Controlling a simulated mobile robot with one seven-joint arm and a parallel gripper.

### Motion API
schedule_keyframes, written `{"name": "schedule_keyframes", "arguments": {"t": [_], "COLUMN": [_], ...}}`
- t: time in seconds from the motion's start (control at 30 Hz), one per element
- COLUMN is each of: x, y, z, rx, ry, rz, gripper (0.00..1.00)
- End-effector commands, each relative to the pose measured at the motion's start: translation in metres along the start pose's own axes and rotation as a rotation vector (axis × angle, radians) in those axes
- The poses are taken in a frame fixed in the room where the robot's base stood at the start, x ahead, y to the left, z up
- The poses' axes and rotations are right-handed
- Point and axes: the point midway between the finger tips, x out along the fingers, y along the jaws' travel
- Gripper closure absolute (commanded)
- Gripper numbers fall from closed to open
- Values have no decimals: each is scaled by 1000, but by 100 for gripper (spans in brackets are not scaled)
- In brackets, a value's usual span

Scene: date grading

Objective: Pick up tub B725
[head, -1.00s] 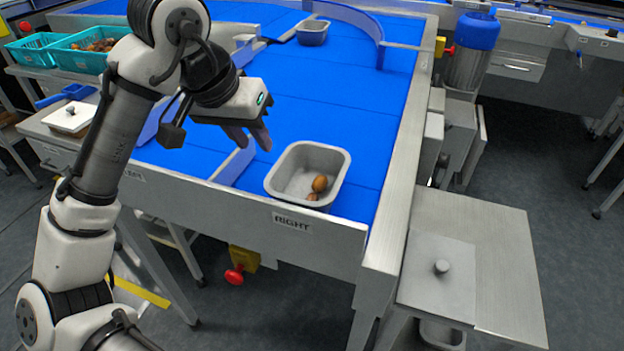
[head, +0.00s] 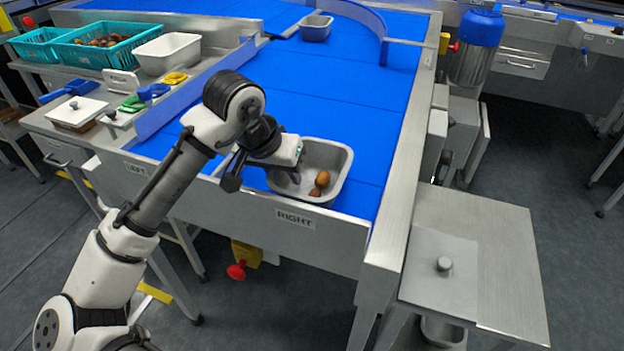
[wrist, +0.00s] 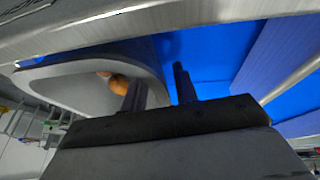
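A grey tub (head: 335,180) stands on the blue belt by the RIGHT sign, with a few brown dates (head: 320,182) inside. No B725 marking is readable on it. My gripper (head: 283,178) is at the tub's left wall, its hand partly hiding that side. In the wrist view the tub (wrist: 60,72) lies at the left with an orange-brown date (wrist: 119,84). My gripper's two fingers (wrist: 160,80) are apart there: one overlaps the tub's near side, the other is over bare belt. Whether either touches the wall I cannot tell.
Another grey tub (head: 316,28) stands far back on the belt. A white tub (head: 168,52) and teal crates (head: 75,58) are on the left shelf. A blue divider (head: 165,112) borders the belt. The belt's middle is clear. A steel side table (head: 490,250) stands at right.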

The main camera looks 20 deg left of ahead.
Motion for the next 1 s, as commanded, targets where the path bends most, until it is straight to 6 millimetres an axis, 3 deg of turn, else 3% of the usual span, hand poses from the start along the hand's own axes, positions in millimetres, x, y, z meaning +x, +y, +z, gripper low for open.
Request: {"name": "schedule_keyframes", "arguments": {"t": [0.2, 0.43, 1.0], "x": [1, 1, -8], "y": [0, 0, 1], "z": [0, 0, -4], "rx": [0, 0, 0], "ry": [0, 1, 3], "rz": [0, 0, -1], "gripper": [71, 100, 100]}}
